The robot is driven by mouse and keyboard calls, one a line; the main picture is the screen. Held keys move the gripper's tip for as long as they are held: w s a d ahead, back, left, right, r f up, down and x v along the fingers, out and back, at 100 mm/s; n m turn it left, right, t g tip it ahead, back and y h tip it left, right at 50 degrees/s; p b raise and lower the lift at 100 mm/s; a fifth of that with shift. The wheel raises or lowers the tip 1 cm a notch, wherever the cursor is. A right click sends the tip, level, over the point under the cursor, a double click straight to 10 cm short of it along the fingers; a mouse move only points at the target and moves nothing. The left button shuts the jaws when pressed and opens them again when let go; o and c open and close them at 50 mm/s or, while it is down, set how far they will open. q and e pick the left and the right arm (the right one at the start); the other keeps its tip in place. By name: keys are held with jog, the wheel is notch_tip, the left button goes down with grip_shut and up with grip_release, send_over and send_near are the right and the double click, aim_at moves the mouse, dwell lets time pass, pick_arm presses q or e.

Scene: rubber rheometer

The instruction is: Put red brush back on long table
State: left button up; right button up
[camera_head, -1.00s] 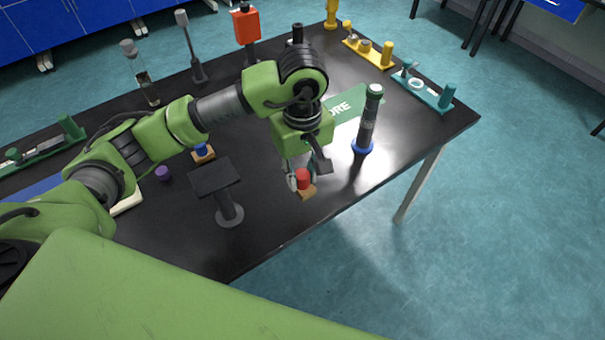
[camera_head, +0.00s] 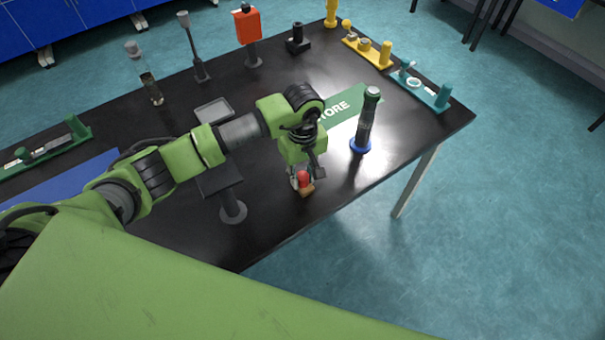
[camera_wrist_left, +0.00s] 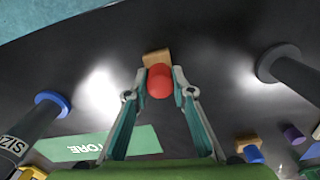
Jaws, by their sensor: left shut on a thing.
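The red brush, with a red knob and a wooden block (camera_head: 306,190), is at the near edge of the long black table (camera_head: 290,220). In the left wrist view its red knob (camera_wrist_left: 160,82) sits between the fingertips, with the wooden part (camera_wrist_left: 157,57) beyond it. My left gripper (camera_head: 301,181) is shut on the red brush, low at the table top; it also shows in the left wrist view (camera_wrist_left: 159,90). I cannot tell whether the brush touches the table. My right gripper is not in view.
A dark cylinder with a blue base (camera_head: 367,120) stands to the right, beside a green mat (camera_head: 345,108). A dark stand (camera_head: 232,205) is to the left. In the left wrist view, a blue-knobbed brush (camera_wrist_left: 250,150) and a purple piece (camera_wrist_left: 293,134) lie at lower right.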

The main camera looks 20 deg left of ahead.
aim_at(303, 175)
pick_arm(q)
jog(key=shift+f, duration=0.1)
jog(key=shift+f+b, duration=0.1)
jog(key=shift+b, duration=0.2)
jog(key=o, duration=1)
jog(key=shift+o, duration=0.2)
jog(key=shift+r+p, duration=0.25)
jog(key=shift+p, duration=0.1)
jog(key=shift+w+r+b, duration=0.1)
jog(key=shift+r+b, duration=0.2)
jog(key=shift+r, duration=0.1)
notch_tip(303, 175, up, 11)
jog(key=b, duration=0.3)
jog(key=shift+r, duration=0.1)
